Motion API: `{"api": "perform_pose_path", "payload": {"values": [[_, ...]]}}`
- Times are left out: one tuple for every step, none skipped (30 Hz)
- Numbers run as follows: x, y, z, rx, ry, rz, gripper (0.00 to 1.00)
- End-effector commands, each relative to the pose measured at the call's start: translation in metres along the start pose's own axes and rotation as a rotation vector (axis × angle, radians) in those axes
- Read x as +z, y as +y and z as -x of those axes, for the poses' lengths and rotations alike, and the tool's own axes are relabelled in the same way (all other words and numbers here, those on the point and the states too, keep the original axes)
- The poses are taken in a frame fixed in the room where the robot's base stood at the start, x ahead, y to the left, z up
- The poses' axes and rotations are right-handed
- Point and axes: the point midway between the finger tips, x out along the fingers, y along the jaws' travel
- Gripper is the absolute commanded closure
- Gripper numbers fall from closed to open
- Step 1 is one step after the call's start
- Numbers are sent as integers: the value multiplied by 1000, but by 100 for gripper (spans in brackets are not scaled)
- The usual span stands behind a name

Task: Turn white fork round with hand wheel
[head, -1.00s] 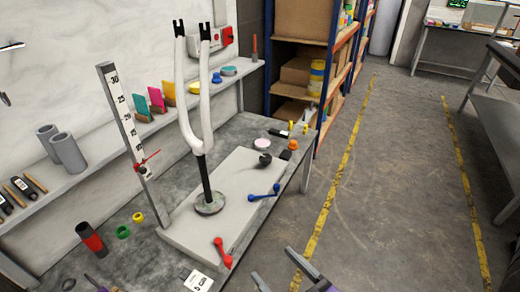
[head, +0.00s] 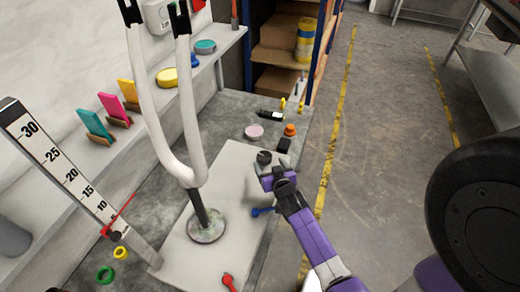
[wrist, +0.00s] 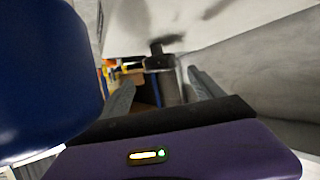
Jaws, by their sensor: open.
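The white fork (head: 187,110) stands on its dark stem, legs up, in a round foot (head: 207,226) on the pale base plate (head: 184,256). A small dark round knob (head: 264,157), which looks like the hand wheel, is at the plate's far right. My gripper (head: 271,170) is right beside it, and its fingertips are hard to make out in the head view. In the wrist view my open gripper (wrist: 160,90) has one grey finger each side of a grey cylinder with a dark end (wrist: 161,76), probably the hand wheel. I cannot tell whether they touch.
A blue lever (head: 262,211) and a red lever (head: 229,283) lie along the plate's right side. A scaled upright (head: 70,180) with a red pointer stands left of the fork. An orange cap (head: 290,129) and a pink disc (head: 254,131) lie beyond the plate.

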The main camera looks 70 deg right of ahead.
Motion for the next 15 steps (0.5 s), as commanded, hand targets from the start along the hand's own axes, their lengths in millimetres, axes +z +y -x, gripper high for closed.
{"api": "perform_pose_path", "payload": {"values": [[0,0,-2,0,-1,-6,24],[0,0,-4,0,0,-8,24],[0,0,-8,0,-1,-9,24],[0,0,-11,0,0,-9,24],[-1,0,-15,0,1,-9,24],[-1,0,-21,0,0,-8,24],[-1,0,-25,0,1,-8,24],[-1,0,-30,0,1,-8,24],[0,-1,-37,-1,1,-8,24],[-1,-1,-42,-1,2,-7,24],[-1,0,-46,0,2,-7,24],[-1,0,-52,0,2,-7,24],[-1,0,-56,0,1,-7,24],[0,0,-59,0,1,-7,24],[0,0,-64,0,1,-8,24]]}}
